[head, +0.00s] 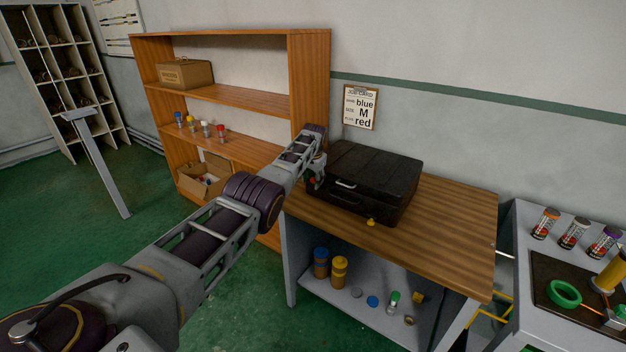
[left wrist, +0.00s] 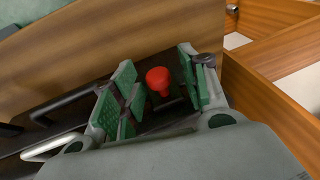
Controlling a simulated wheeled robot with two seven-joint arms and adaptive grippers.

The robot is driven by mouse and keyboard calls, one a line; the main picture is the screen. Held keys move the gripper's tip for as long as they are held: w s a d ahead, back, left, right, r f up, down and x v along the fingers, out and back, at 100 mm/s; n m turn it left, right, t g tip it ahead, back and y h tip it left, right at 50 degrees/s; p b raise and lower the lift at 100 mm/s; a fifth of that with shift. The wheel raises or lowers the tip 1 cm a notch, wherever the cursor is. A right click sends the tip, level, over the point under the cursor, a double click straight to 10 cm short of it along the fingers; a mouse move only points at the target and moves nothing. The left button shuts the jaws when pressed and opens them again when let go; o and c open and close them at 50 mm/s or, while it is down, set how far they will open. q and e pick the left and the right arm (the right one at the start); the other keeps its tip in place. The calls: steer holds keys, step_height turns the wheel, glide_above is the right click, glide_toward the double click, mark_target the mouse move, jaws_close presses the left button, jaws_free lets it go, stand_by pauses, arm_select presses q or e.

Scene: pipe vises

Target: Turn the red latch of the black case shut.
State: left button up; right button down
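The black case (head: 372,178) lies closed on the wooden table, with a silver handle on its front. The red latch (left wrist: 157,77) shows as a round red knob in the left wrist view. My left gripper (head: 317,176) is at the left end of the case. In the left wrist view my left gripper (left wrist: 157,88) is open, with its green-padded fingers on either side of the red latch and gaps between. In the head view the gripper mostly hides the latch. My right gripper is not in view.
A yellow latch (head: 371,222) is at the case's front right. The wooden table (head: 440,225) is clear right of the case. A wooden shelf unit (head: 230,97) stands close behind my left arm. A grey bench (head: 520,215) with cans stands at the right.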

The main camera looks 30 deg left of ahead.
arm_select(q)
steer(key=shift+s+d+r, duration=0.1)
steer(key=shift+d+r, duration=0.05)
steer(key=shift+r, duration=0.2)
steer(key=v, duration=1.1)
stand_by(0.7)
stand_by(0.5)
